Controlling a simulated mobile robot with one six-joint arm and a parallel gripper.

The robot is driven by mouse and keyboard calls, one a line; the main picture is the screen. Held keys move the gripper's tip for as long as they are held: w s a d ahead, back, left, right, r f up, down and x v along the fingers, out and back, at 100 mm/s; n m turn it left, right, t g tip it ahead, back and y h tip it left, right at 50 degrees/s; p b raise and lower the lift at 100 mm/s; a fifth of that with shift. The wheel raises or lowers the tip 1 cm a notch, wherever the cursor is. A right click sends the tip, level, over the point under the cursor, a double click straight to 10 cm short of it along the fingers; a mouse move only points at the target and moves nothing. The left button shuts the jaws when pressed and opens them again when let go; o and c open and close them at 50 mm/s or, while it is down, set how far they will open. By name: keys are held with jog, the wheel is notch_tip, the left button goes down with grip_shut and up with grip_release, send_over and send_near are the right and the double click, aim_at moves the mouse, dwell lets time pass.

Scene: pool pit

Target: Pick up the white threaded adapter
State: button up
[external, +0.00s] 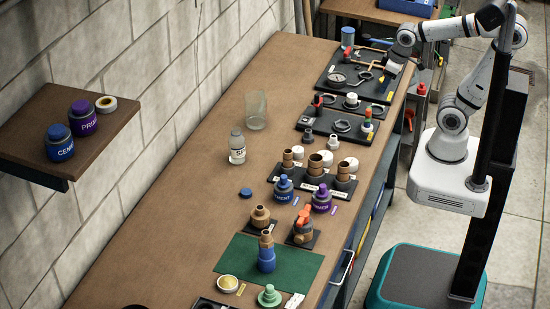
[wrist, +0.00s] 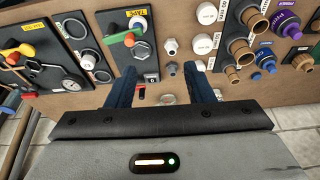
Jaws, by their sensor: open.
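The other (external: 308,134) is greyer and farther back, also in the wrist view (wrist: 171,46). The white one is probably the threaded adapter, but its thread is too small to make out. My gripper (wrist: 163,88) is open and empty, its blue fingers apart below both fittings in the wrist view. In the external view my gripper (external: 393,68) is high at the bench's far right end.
A black tape board (wrist: 128,45) lies left of the fittings in the wrist view. White caps (wrist: 202,44) and copper-coloured fittings (wrist: 240,50) stand close on the right. The bench's left side is mostly clear.

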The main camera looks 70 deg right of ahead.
jog(key=w+a+f+m+g+b, duration=0.1)
jog(key=w+f+m+g+b, duration=0.1)
jog(key=w+f, duration=0.6)
jog(key=m+g+b, duration=0.1)
jog(key=m+b, duration=0.1)
send_over(334, 136)
jog(key=f, duration=1)
jog(key=shift+a+f, duration=0.3)
jog(key=shift+f, duration=0.05)
jog(key=shift+d+f+p, duration=0.2)
jog(key=shift+f+p, duration=0.8)
jog(key=shift+f, duration=3)
jog(key=c, duration=0.7)
